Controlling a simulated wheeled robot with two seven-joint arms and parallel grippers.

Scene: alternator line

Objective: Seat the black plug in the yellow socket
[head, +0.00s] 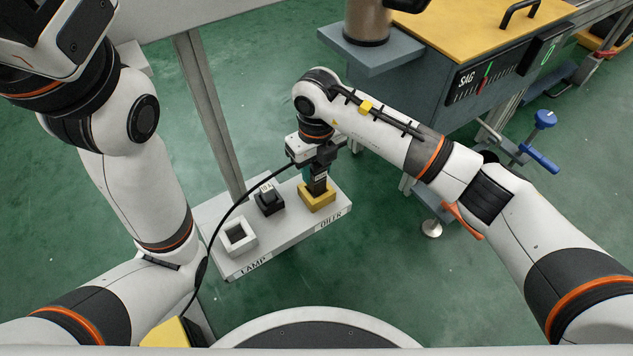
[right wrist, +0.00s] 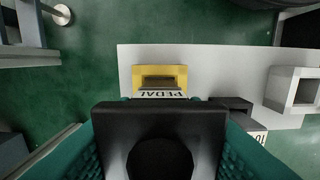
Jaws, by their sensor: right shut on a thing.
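The yellow socket (head: 317,201) stands at the right end of a pale board. It also shows in the right wrist view (right wrist: 180,72), its dark slot partly visible past the plug. My right gripper (head: 318,172) is shut on the black plug (right wrist: 160,118), holding it upright over the yellow socket. The plug's lower end overlaps the socket in the head view, and I cannot tell whether they touch. A white label reading PEDAL (right wrist: 160,94) shows at the plug's socket-side edge. A black cable (head: 237,203) runs from the plug toward the lower left. My left gripper's fingers are out of view.
The board (head: 285,230), marked LAMP and OILER, also carries a black socket (head: 268,205) and a white square socket (head: 238,237). A grey post (head: 208,105) rises behind it. A grey machine with a yellow top (head: 480,25) stands at the upper right.

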